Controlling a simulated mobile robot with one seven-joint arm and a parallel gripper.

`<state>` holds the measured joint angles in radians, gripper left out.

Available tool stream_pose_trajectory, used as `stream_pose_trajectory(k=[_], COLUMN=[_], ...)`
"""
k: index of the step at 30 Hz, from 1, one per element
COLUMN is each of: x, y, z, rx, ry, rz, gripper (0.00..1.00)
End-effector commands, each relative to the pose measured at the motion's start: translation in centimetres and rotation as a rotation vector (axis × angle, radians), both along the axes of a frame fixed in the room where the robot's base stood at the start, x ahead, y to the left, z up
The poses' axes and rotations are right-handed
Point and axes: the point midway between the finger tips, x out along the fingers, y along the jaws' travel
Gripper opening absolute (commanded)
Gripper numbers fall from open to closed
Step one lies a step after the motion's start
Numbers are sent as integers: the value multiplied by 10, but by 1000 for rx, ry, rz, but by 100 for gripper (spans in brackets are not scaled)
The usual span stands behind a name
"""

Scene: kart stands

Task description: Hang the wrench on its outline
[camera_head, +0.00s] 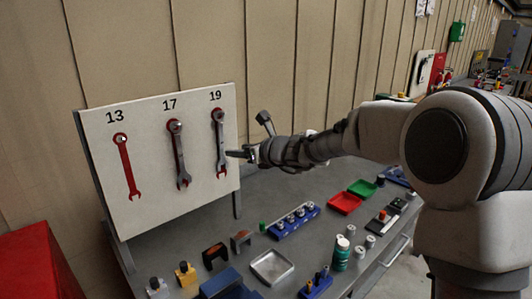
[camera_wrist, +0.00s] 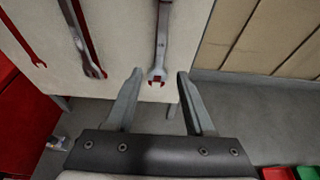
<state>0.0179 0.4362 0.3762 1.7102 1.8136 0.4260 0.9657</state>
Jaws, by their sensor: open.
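A white board (camera_head: 150,207) carries red wrench outlines under the numbers 13, 17 and 19. The 13 outline (camera_head: 127,165) is bare red, with a small pale spot at its top. A grey wrench (camera_head: 180,155) hangs at 17, and another grey wrench (camera_head: 219,140) hangs at 19, red showing along their edges. My gripper (camera_head: 238,153) is beside the lower part of the 19 wrench. In the wrist view my open gripper (camera_wrist: 160,73) has nothing between its fingers; the 19 wrench's lower jaw (camera_wrist: 157,74) shows beyond the fingertips. I cannot tell the exact gap.
Below the board, the grey bench holds a blue socket rack (camera_head: 294,222), a metal tray (camera_head: 271,267), a red tray (camera_head: 344,203), a green tray (camera_head: 362,188) and a green can (camera_head: 341,254). A red cabinet (camera_head: 38,265) stands at left.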

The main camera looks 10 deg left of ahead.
Motion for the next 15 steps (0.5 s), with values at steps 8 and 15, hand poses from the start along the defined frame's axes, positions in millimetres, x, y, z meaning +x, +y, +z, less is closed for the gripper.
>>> stream_pose_trajectory(k=[8, 15], x=[-36, -64], y=[-41, -70], z=[19, 33], rx=[-1, -1], ry=[-2, -1], rz=[-3, -3], gripper=[54, 54])
